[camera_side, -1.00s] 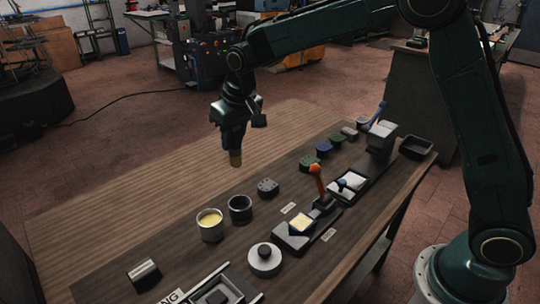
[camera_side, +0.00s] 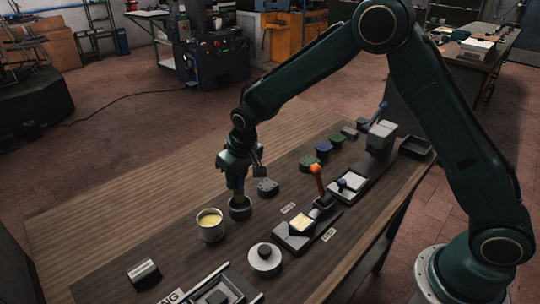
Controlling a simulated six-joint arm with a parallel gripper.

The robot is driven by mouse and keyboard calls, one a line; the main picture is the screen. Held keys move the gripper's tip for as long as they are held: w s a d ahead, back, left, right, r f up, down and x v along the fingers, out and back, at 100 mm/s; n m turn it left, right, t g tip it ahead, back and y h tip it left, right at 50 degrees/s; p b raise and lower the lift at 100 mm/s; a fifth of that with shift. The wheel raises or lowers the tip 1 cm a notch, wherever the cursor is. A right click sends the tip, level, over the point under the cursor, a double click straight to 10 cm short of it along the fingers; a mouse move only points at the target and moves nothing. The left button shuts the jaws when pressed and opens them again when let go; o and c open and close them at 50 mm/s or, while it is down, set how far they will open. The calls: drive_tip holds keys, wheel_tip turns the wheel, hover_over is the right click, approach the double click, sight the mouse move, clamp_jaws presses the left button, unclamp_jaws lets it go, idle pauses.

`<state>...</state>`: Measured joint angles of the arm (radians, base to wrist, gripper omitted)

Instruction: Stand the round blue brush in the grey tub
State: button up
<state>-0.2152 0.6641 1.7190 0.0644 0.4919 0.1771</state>
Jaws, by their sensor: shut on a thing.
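My gripper (camera_side: 237,178) is shut on the round blue brush (camera_side: 238,190), which is upright. The brush is directly over the dark grey tub (camera_side: 240,211), and its lower end is hidden behind or inside the tub's rim. From this view I cannot tell whether it touches the tub's bottom. The tub stands on the wooden bench, just right of a lighter grey pot (camera_side: 211,232) with yellow stuff in it.
A grey block with holes (camera_side: 267,187) lies just behind and right of the tub. A round lidded tin (camera_side: 264,261) is in front. A press with an orange-knobbed lever (camera_side: 316,171) stands to the right. The bench's left part (camera_side: 130,215) is clear.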

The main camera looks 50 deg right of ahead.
sight(238, 189)
drive_tip(key=shift+f, duration=2.05)
drive_tip(key=shift+f, duration=0.15)
drive_tip(key=o, duration=1)
drive_tip(key=v, duration=1.1)
drive_tip(key=shift+s+r, duration=0.15)
drive_tip(key=shift+r, duration=0.5)
